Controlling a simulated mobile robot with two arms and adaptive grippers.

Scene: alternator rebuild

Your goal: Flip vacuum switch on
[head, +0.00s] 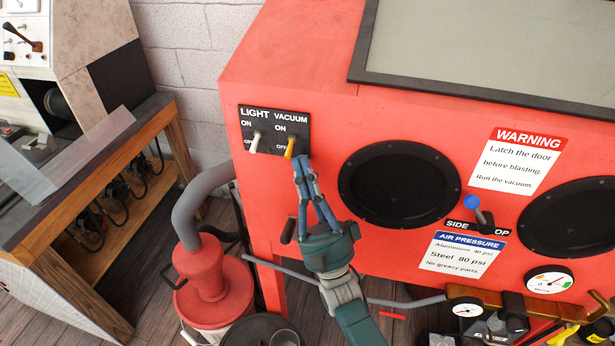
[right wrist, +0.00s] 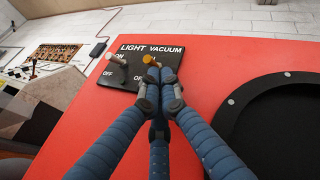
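The vacuum switch (head: 290,148) is a yellow toggle on a black plate (head: 274,122) on the red blasting cabinet. Its lever slants down towards OFF in the head view, much like the white light switch (head: 255,142) beside it. My right gripper (head: 300,158) has its blue fingers drawn together at the tips, just below and beside the yellow lever. In the right wrist view, the fingertips (right wrist: 158,76) meet right by the yellow knob (right wrist: 152,60). I cannot tell whether they touch it. My left gripper is not in view.
A red vacuum canister (head: 208,280) with a grey hose stands below left. A wooden bench (head: 110,185) is at left.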

